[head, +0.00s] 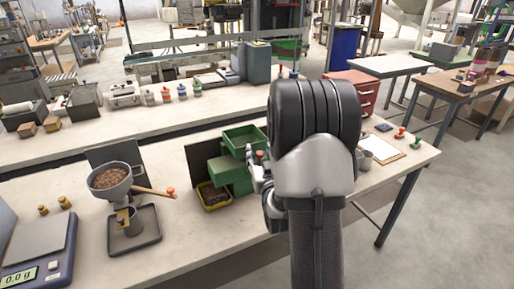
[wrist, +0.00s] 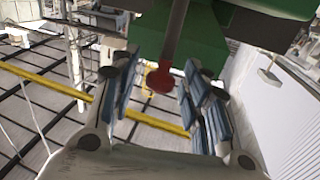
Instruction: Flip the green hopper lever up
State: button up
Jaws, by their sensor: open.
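The green hopper (head: 238,140) sits on its green body in the middle of the near bench, with a yellow-rimmed tray (head: 215,197) below it. Its lever, a dark rod with a red knob, points out toward my gripper. The red knob (head: 260,155) shows beside my fingers in the head view. In the wrist view the lever's knob (wrist: 160,79) lies between the spread fingers of my gripper (wrist: 156,77), seemingly touching neither. My gripper (head: 256,172) is open and empty. My wrist hides the hopper's right side in the head view.
To the left stands a grey funnel (head: 111,180) of brown pellets with a wooden red-tipped handle (head: 154,191), and a scale (head: 38,250). A dark panel (head: 202,159) stands behind the green body. A clipboard (head: 381,150) and small stamps lie on the right.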

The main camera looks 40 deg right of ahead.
jog(key=shift+s, duration=0.1)
jog(key=shift+c, duration=0.4)
grip_shut()
dwell(0.3)
